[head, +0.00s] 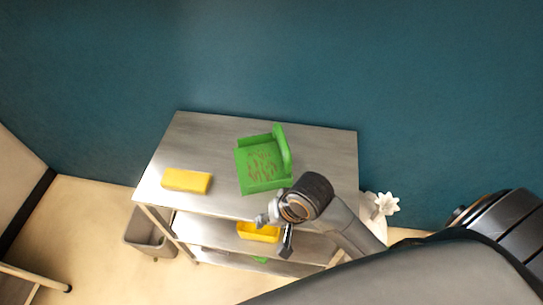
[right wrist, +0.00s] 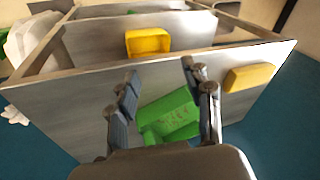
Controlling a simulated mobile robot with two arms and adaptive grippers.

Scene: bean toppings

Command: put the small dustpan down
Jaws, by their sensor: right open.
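The small green dustpan (head: 243,180) rests on the steel table top, right of the middle, with many small brown bits in it. It also shows in the right wrist view (right wrist: 175,112), beyond and between my fingers. My right gripper (head: 275,231) is open and empty at the table's front edge, in front of the dustpan. In the right wrist view the open fingers (right wrist: 162,72) stand apart with nothing held, and I see no contact with the dustpan. My left gripper is not in view.
A yellow block (head: 187,181) lies on the steel table (head: 215,135) at left; bare top lies between it and the dustpan. A yellow container (head: 258,236) is on a lower shelf. A grey bin (head: 145,240) stands left; a white flower-like thing (head: 385,203) is right.

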